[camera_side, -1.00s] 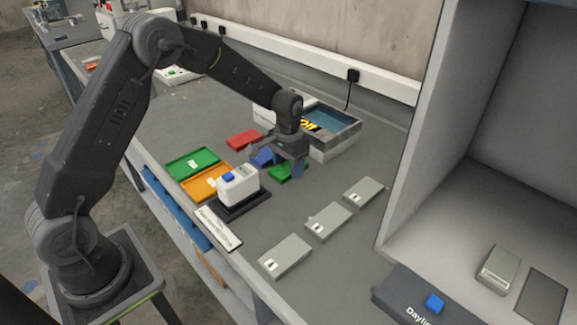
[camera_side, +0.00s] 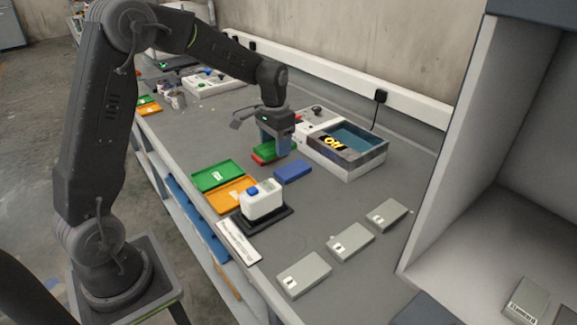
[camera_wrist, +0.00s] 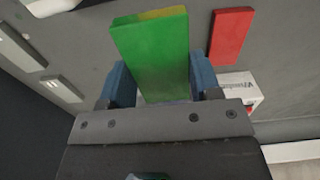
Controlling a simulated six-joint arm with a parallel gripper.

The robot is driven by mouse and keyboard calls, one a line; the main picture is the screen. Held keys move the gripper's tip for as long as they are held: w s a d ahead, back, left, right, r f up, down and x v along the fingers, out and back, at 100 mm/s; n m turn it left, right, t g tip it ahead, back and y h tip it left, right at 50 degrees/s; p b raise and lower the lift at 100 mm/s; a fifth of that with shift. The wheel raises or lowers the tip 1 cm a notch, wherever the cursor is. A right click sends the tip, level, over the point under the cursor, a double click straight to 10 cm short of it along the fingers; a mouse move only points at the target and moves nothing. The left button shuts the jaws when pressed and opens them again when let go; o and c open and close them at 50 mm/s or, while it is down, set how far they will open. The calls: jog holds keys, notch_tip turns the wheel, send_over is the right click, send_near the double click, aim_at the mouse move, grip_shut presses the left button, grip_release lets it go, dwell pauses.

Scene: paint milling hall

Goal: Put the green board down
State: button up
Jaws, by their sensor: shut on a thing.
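The green board (camera_side: 288,149) is gripped in my gripper (camera_side: 275,143), between its two blue fingers. In the wrist view the green board (camera_wrist: 152,58) fills the space between the fingers of my gripper (camera_wrist: 161,78) and sticks out past them. In the side view it overlaps the red board (camera_side: 262,157). The red board (camera_wrist: 232,36) shows apart from it, to its right, in the wrist view. The exact height of the green board above the bench is hard to tell. The blue board (camera_side: 293,171) lies flat on the bench in front of it.
An open grey-white box (camera_side: 358,166) stands close on the right. A green tray (camera_side: 212,177), an orange tray (camera_side: 226,196) and a white device (camera_side: 262,202) on a dark base stand nearer. Three grey blocks (camera_side: 350,242) lie front right. Bench between blue board and blocks is clear.

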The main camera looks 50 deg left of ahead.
jog(key=w+d+f, duration=0.1)
jog(key=d+f, duration=0.3)
jog(key=d, duration=0.1)
jog(key=w+d+f, duration=0.1)
jog(key=d+f, duration=0.2)
jog(key=shift+w, duration=0.3)
jog(key=s+a+r, duration=0.1)
jog(key=a+r, duration=0.1)
jog(key=a, duration=0.1)
jog(key=s+a+r, duration=0.1)
jog(key=a+r, duration=0.2)
jog(key=s+a+r, duration=0.1)
jog(key=a+r, duration=0.2)
jog(key=shift+s+a+r, duration=0.1)
jog(key=shift+s+a, duration=0.05)
send_over(312, 189)
notch_tip(312, 189, down, 7)
jog(key=shift+f, duration=1.85)
